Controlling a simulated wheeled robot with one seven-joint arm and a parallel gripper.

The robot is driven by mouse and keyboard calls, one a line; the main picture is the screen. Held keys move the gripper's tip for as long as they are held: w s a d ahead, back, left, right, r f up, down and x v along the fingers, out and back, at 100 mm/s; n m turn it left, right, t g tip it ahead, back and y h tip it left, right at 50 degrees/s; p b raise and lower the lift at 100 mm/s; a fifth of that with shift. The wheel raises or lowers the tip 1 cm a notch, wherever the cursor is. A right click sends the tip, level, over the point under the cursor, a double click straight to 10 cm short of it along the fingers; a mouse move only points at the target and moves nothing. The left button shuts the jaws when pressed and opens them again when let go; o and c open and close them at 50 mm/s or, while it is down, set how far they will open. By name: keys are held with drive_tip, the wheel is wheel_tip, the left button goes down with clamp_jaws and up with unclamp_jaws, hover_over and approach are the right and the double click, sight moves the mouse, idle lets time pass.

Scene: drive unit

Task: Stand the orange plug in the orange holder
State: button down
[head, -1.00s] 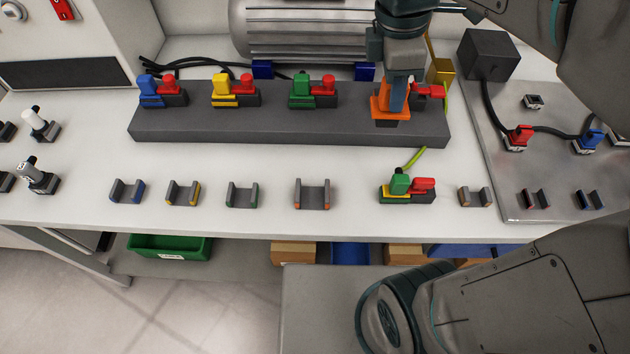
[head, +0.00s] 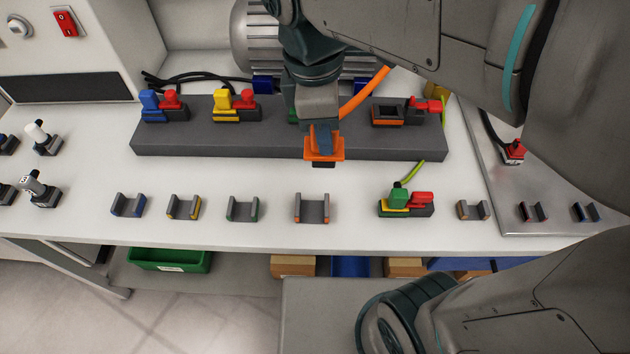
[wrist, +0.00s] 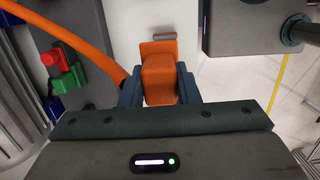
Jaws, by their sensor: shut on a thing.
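The orange plug (head: 323,154) is in my gripper (head: 323,143), with an orange cable trailing up and right from it. In the wrist view the plug (wrist: 160,75) sits between the two fingers of my gripper (wrist: 159,85). My gripper is shut on it and holds it upright, in front of the grey block's front edge. The orange holder (head: 312,209), a grey U-shaped cradle with orange-tipped walls, stands empty on the bench below the plug in the head view. The plug is apart from it.
The grey block (head: 250,142) carries blue, yellow and green plugs in sockets, and an empty orange-rimmed socket (head: 388,117). Other cradles stand beside the orange one, such as the green-marked holder (head: 243,209). A green plug sits in a socket (head: 405,204) to the right.

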drive_tip(key=shift+s+a, duration=0.25)
drive_tip(key=shift+a, duration=0.25)
drive_tip(key=shift+s+a, duration=0.25)
drive_tip(key=shift+a, duration=0.25)
wheel_tip(320, 180, down, 9)
drive_tip(key=b, duration=0.6)
drive_tip(key=shift+r, duration=0.2)
drive_tip(key=shift+f+b, duration=0.95)
drive_tip(key=shift+f, duration=0.45)
drive_tip(key=shift+f, duration=0.15)
idle(1.0)
drive_tip(key=shift+f+b, duration=1)
drive_tip(key=shift+f, duration=0.8)
